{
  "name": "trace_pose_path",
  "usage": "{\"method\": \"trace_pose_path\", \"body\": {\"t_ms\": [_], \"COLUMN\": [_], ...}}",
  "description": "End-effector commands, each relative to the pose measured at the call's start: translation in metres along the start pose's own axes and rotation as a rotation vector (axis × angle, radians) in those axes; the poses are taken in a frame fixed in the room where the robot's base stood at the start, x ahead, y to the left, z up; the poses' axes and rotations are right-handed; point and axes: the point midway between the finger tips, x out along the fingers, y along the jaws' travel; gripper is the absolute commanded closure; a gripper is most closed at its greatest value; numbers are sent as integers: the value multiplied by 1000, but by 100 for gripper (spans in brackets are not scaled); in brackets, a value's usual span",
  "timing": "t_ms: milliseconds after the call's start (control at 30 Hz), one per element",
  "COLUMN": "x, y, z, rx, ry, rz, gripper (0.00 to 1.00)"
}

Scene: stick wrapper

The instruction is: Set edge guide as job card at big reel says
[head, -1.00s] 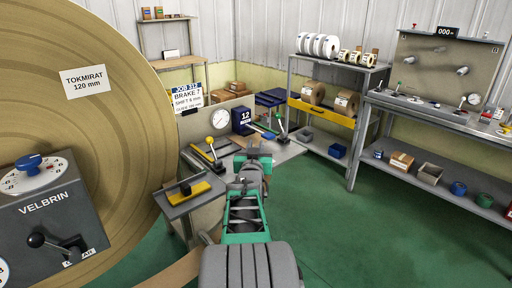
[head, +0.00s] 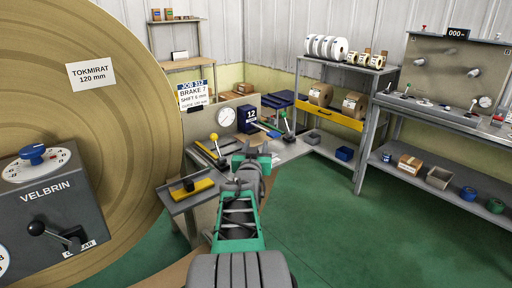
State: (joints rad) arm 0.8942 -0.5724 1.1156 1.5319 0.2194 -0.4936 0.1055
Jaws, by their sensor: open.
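The job card (head: 193,95) hangs beside the big reel (head: 125,150). It reads JOB 312, BRAKE 7, SHIFT 6 mm; its lowest line is too small to read surely. Behind my gripper (head: 248,150) is a bench with a round gauge (head: 226,117), a blue box marked 12 (head: 248,119), a yellow-knobbed lever (head: 214,140) and a green-knobbed lever (head: 287,120). I cannot tell which part is the edge guide. My gripper is open at the bench's near edge, apart from the levers as far as I see; my arm hides part of the bench.
The grey VELBRIN box (head: 48,205) with a blue dial (head: 33,153) and black lever (head: 48,234) stands at left. A small side table (head: 186,204) holds a yellow block. A shelf (head: 350,67) and workbench (head: 455,119) stand at right. The green floor is clear.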

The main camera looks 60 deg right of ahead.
Motion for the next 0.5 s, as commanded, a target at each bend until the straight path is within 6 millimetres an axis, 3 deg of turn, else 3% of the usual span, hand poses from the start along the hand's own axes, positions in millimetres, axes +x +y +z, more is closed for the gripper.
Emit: {"method": "trace_pose_path", "body": {"t_ms": [167, 500], "x": [-6, -67], "y": [0, -1], "z": [-1, -1], "rx": [0, 1], "ry": [2, 2], "rz": [-1, -2], "gripper": [57, 57]}}
